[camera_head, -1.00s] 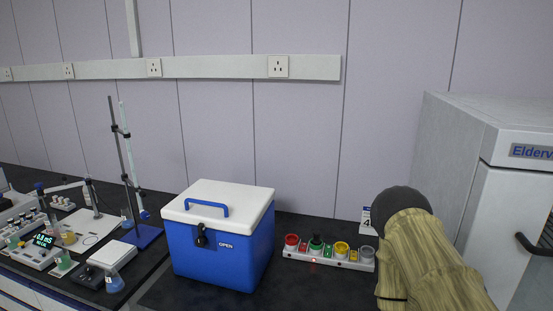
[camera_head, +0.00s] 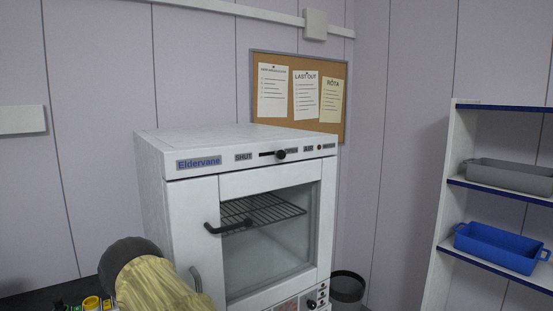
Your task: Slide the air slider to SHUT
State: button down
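The air slider (camera_head: 281,155) is a black knob on a dark slot along the top front panel of the white Eldervane oven (camera_head: 181,225). The SHUT label (camera_head: 243,157) is at the slot's left end. The knob sits toward the right end, partly over a label there that seems to read OPEN, with AIR further right. My arm, in a tan sleeve with a dark rounded part, shows at the lower left, well apart from the slider. My gripper's fingers are not visible.
The oven's glass door (camera_head: 270,240) has a black handle and a wire rack behind it. A dark bin (camera_head: 347,287) stands right of the oven. A shelf unit (camera_head: 449,200) at the right holds a grey tray (camera_head: 512,176) and a blue tray (camera_head: 503,247). A corkboard (camera_head: 299,128) hangs behind.

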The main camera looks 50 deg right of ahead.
aim_at(281, 154)
jog(key=k, duration=0.6)
jog(key=u, duration=0.95)
jog(key=i, duration=0.8)
jog(key=z, duration=2.65)
jog(key=i, duration=0.5)
jog(key=k, duration=0.5)
jog(key=z, duration=0.95)
